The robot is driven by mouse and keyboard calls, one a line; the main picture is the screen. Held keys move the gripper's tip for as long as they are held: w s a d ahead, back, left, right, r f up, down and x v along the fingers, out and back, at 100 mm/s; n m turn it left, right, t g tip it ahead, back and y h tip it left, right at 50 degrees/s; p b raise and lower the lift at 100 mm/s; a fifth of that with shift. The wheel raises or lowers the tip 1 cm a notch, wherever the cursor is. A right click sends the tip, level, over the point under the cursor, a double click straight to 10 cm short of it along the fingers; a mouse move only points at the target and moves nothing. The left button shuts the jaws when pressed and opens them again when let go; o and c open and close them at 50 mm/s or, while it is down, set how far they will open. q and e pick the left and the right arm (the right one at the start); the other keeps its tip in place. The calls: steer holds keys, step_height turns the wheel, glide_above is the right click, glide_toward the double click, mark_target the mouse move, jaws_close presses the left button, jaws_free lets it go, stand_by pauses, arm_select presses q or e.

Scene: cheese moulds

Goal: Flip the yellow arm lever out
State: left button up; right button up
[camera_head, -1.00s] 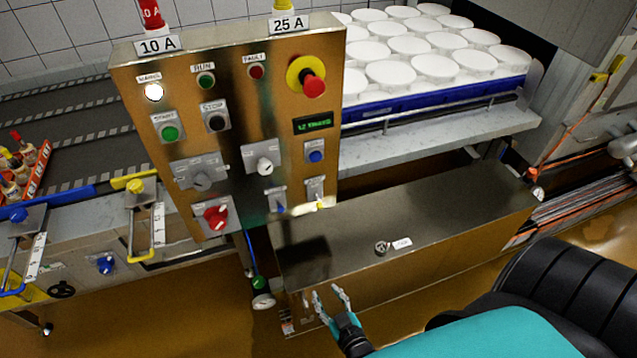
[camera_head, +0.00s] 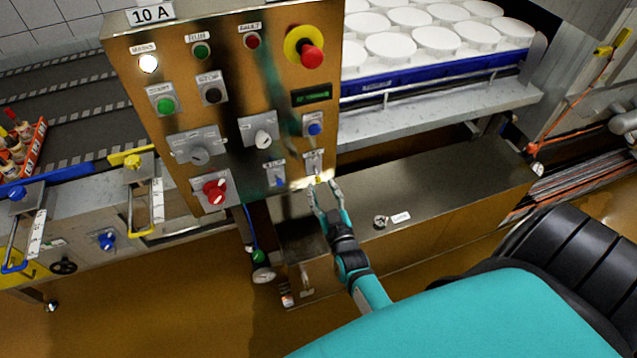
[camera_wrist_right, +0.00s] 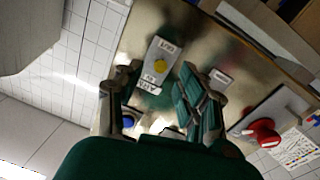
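The yellow arm lever is a small toggle with a yellow tip (camera_head: 318,180) on a grey plate at the lower right of the control panel (camera_head: 240,100). In the right wrist view its round yellow tip (camera_wrist_right: 132,66) shows on the plate, with an OUT label at one end. My right gripper (camera_head: 323,187) is open, its fingers just below and in front of the lever. Contact cannot be told. My left gripper is out of view.
A blue button (camera_head: 315,129) is above, a red rotary switch (camera_head: 215,191) further left. A steel cabinet (camera_head: 440,185) stands below right. White moulds (camera_head: 390,45) fill a blue tray behind.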

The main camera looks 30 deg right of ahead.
mark_target(320, 184)
steer(key=shift+b+x, duration=0.7)
steer(key=shift+x, duration=1.55)
jaws_close()
